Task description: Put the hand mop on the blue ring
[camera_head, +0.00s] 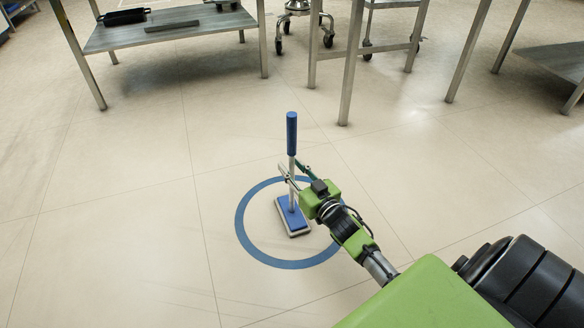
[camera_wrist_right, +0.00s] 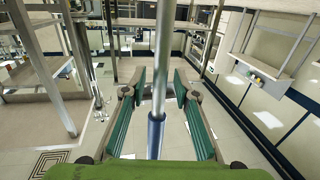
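The hand mop (camera_head: 291,135) stands upright on the floor, with a blue grip on top, a pale pole and a flat blue head. Its head rests inside the blue ring (camera_head: 240,222), touching the floor within the circle. My right gripper (camera_head: 292,170) is around the pole just below the blue grip. In the right wrist view, the mop's pole (camera_wrist_right: 163,60) passes between the green finger pads of my right gripper (camera_wrist_right: 160,95), with gaps on both sides, so it is open. My left gripper is not in view.
Metal tables stand at the back, one with a low shelf (camera_head: 170,30) holding a black tray (camera_head: 124,16). A wheeled stand (camera_head: 300,12) is behind them. Another shelf (camera_head: 555,60) is at right. The floor around the ring is clear.

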